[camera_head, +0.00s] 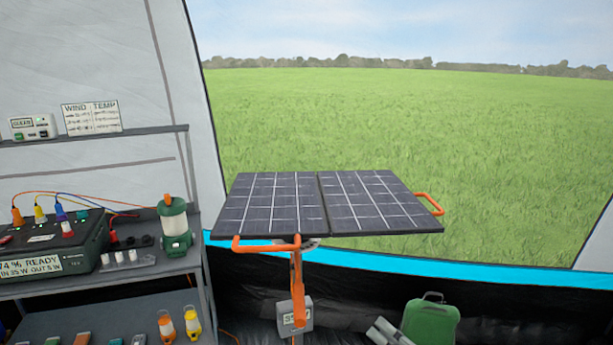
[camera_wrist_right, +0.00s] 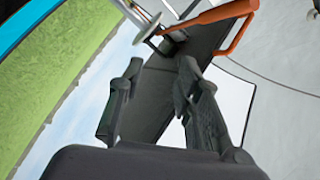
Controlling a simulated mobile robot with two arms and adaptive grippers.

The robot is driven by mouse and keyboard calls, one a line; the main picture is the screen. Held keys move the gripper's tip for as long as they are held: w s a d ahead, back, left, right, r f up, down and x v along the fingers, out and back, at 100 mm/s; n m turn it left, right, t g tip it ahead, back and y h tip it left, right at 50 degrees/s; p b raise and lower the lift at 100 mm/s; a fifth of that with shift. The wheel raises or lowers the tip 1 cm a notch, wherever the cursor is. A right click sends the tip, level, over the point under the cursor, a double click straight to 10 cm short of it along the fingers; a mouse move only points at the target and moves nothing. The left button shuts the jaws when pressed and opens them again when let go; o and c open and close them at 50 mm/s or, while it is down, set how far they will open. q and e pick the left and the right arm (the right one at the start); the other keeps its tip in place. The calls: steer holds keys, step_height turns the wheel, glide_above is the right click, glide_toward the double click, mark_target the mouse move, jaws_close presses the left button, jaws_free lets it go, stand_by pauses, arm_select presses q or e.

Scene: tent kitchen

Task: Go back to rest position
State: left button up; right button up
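In the right wrist view, my right gripper (camera_wrist_right: 161,66) has its two dark fingers apart, with nothing held between them. Behind the fingers is the dark underside of the solar panel (camera_wrist_right: 150,108), with an orange handle (camera_wrist_right: 236,32) at its edge. In the head view, the solar panel (camera_head: 271,203) has two dark halves, lies nearly flat on an orange post (camera_head: 297,290) and has orange handles at the front and right. I cannot clearly make out the right gripper in the head view. My left gripper is in neither view.
A grey shelf (camera_head: 110,273) on the left holds a power station (camera_head: 48,243) with coloured plugs and a green lantern (camera_head: 174,228). A green canister (camera_head: 431,322) stands low on the right, with pale grey pieces (camera_head: 387,333) beside it. The tent opening shows a field.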

steer(key=s+d+f+n+g+h+p, duration=0.1)
steer(key=d+f+h, duration=0.3)
steer(key=f, duration=0.9)
steer(key=s+d+f+g+h, duration=0.1)
steer(key=d+f+h, duration=0.3)
steer(key=f, duration=1)
steer(key=s+d+f+n+g+h, duration=0.1)
steer(key=s+d+f+g, duration=0.2)
steer(key=s+f, duration=0.55)
steer(key=s+f+n+g+h+p, duration=0.15)
steer(key=s+f+g, duration=0.25)
steer(key=s+f, duration=1)
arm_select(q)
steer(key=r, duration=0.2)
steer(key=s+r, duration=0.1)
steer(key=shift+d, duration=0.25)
arm_select(e)
steer(key=s+a+f+n+g, duration=0.1)
steer(key=s+f+g, duration=0.1)
steer(key=s, duration=0.9)
steer(key=s+a+f+n+g, duration=0.2)
steer(key=s+f, duration=0.3)
steer(key=s, duration=0.7)
steer(key=shift+s+a+g+h, duration=0.2)
steer(key=shift+a+g+h, duration=0.05)
steer(key=shift+g+h, duration=0.15)
